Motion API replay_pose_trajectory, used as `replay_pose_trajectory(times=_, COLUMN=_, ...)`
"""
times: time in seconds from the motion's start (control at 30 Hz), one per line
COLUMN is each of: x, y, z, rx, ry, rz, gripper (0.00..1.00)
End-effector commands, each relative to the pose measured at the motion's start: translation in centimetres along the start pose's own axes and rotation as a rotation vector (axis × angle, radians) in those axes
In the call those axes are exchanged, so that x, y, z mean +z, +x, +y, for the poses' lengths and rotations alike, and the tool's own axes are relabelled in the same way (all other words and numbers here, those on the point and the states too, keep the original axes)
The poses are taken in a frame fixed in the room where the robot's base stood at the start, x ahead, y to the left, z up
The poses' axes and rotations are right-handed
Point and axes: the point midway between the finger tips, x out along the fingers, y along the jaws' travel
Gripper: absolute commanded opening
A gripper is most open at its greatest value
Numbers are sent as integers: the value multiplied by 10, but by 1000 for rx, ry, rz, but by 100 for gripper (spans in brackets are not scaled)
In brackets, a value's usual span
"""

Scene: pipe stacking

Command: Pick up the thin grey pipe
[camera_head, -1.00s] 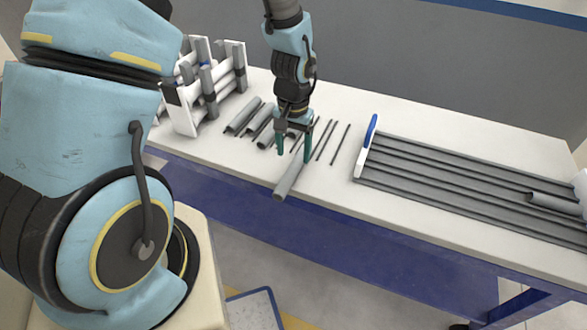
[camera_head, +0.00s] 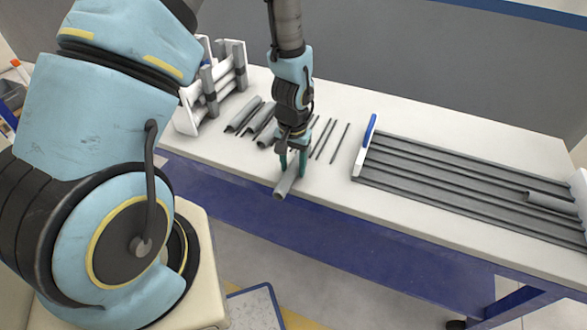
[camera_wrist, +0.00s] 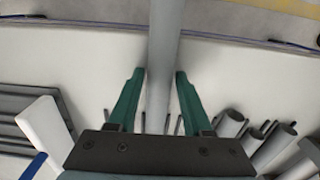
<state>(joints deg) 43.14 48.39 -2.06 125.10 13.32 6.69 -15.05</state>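A smooth grey pipe (camera_head: 286,185) lies on the white table, its near end by the front edge. My gripper (camera_head: 293,170) is over it with green fingers pointing down, one on each side. In the wrist view the same pipe (camera_wrist: 163,50) runs between the fingertips of my gripper (camera_wrist: 160,75). The fingers look open, with very little room between the tips and the pipe; contact cannot be made out. Several much thinner dark grey rods (camera_head: 325,139) lie to the right of my gripper. The pipe's far part is hidden behind my gripper in the head view.
More grey pipes (camera_head: 243,115) lie left of my gripper. A white rack (camera_head: 187,122) with pipes stands at the back left. A ridged grey tray (camera_head: 440,180) with white ends and a blue handle (camera_head: 369,130) fills the right side, holding a short pipe (camera_head: 550,201).

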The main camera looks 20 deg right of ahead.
Motion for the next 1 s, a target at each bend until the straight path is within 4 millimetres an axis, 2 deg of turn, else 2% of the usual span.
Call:
replay_pose_trajectory(times=0.03, x=0, y=0, z=0, rx=0, ry=0, rz=0, gripper=43)
replay_pose_trajectory(times=0.4, x=0, y=0, z=0, rx=0, ry=0, rz=0, gripper=2)
replay_pose_trajectory(times=0.43, x=0, y=0, z=0, rx=0, ry=0, rz=0, gripper=0)
replay_pose_trajectory(times=0.83, x=0, y=-1, z=0, rx=0, ry=0, rz=1, gripper=0)
replay_pose_trajectory(times=1.0, x=-1, y=-10, z=0, rx=0, ry=-1, rz=1, gripper=0)
